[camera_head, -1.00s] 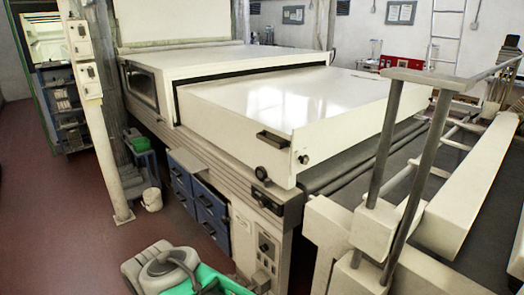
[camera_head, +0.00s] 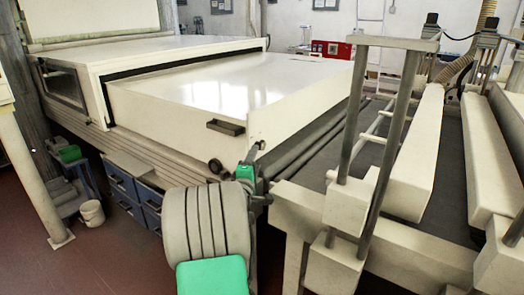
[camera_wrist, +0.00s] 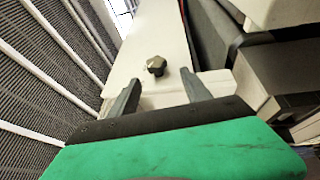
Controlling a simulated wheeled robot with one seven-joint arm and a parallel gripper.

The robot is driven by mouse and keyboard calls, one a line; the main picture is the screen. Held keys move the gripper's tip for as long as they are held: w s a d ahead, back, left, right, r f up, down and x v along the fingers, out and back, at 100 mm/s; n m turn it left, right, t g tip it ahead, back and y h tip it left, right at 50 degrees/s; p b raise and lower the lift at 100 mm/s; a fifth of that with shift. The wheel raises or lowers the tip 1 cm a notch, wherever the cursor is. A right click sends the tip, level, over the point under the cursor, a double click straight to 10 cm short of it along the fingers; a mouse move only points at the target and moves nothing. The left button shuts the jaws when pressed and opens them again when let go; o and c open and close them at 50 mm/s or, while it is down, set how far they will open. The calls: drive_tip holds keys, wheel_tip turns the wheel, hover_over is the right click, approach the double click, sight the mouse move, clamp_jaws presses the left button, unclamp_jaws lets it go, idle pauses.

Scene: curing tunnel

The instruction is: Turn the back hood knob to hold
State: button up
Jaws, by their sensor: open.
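The long white hood (camera_head: 210,95) fills the middle of the head view, with a dark handle (camera_head: 226,127) on its front side. My gripper (camera_head: 254,156) is raised at the hood's near right corner. In the wrist view, a dark faceted knob (camera_wrist: 156,66) stands on a pale panel (camera_wrist: 158,35). My open gripper (camera_wrist: 159,77) has one finger on each side of the line to the knob. The knob is just beyond the fingertips, apart from both. No marking for hold can be read. In the head view my gripper partly covers the knob's area.
A second round dark knob (camera_head: 215,165) is low on the hood's front side. Dark rollers (camera_head: 305,150) and a pale frame with upright posts (camera_head: 395,120) stand close to the right. Blue drawers (camera_head: 135,195) are below left.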

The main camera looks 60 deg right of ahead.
sight(260, 149)
drive_tip(key=x, duration=0.2)
drive_tip(key=p+x, duration=0.1)
drive_tip(key=x, duration=0.5)
drive_tip(key=shift+s+d+r+p, duration=0.1)
drive_tip(key=shift+s+r+p, duration=0.15)
drive_tip(key=shift+s+p, duration=0.1)
drive_tip(key=shift+c, duration=0.4)
clamp_jaws()
